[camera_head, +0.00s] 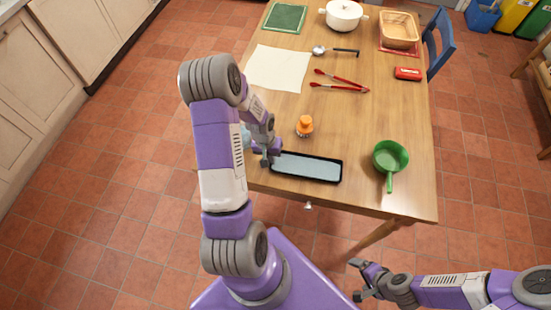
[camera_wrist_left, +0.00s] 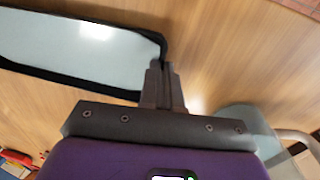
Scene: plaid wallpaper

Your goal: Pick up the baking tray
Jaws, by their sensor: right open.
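The baking tray (camera_head: 310,167), a long black-rimmed rectangle with a pale blue-grey inside, is at the near edge of the wooden table. My left gripper (camera_head: 266,158) is at its left end. In the left wrist view the fingers (camera_wrist_left: 165,80) are close together on the end rim of the tray (camera_wrist_left: 75,48), near one corner. They hide part of that rim. I cannot tell whether the tray is clear of the tabletop. My right gripper (camera_head: 358,279) is open and empty, low in front of the table, away from the tray.
An orange-capped shaker (camera_head: 304,126) stands just behind the tray. A green pan (camera_head: 390,157) is to its right. A pale blue vessel (camera_head: 246,136) is partly hidden behind my left arm; red tongs (camera_head: 340,86) lie farther back. Bare table (camera_head: 350,120) lies between.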

